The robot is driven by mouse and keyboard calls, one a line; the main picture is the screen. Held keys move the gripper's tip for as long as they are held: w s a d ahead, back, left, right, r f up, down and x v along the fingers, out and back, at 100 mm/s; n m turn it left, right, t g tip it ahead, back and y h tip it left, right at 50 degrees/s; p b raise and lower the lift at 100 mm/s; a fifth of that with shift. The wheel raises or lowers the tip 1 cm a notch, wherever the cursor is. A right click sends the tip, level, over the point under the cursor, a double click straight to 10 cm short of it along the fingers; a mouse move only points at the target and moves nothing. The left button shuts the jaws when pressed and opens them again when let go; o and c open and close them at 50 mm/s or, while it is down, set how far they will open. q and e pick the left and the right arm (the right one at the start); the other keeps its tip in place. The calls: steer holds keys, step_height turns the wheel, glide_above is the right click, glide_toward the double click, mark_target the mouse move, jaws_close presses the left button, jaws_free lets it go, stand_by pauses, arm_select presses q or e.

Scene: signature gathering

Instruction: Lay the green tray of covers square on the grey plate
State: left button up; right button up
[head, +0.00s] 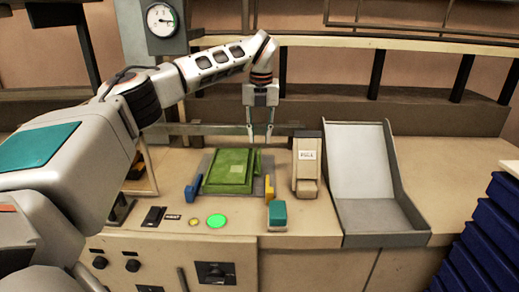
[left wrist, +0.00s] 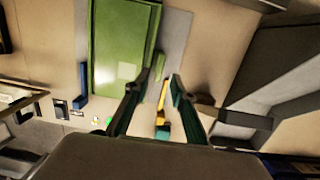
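The green tray (head: 230,168) lies over the grey plate (head: 268,168) on the counter. In the left wrist view the tray (left wrist: 118,45) sits toward the left of the plate (left wrist: 177,38), leaving a bare grey strip on the right. Its long edges look roughly parallel to the plate's. A narrow green piece (left wrist: 159,66) stands out along its right side. My left gripper (head: 260,141) is above the tray's back right, fingers pointing down and apart. In the wrist view the fingers (left wrist: 160,76) are open with nothing clearly held between them. My right gripper is not in view.
A blue block (head: 193,190) and a yellow block (head: 269,187) flank the plate's front. A teal block (head: 277,216), a labelled lever housing (head: 307,160) and a grey chute (head: 362,165) stand to the right. A lit green button (head: 216,221) is in front.

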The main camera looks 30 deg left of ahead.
arm_select(q)
steer(key=shift+s+d+r, duration=0.15)
steer(key=shift+r, duration=1.75)
steer(key=shift+s+f, duration=0.1)
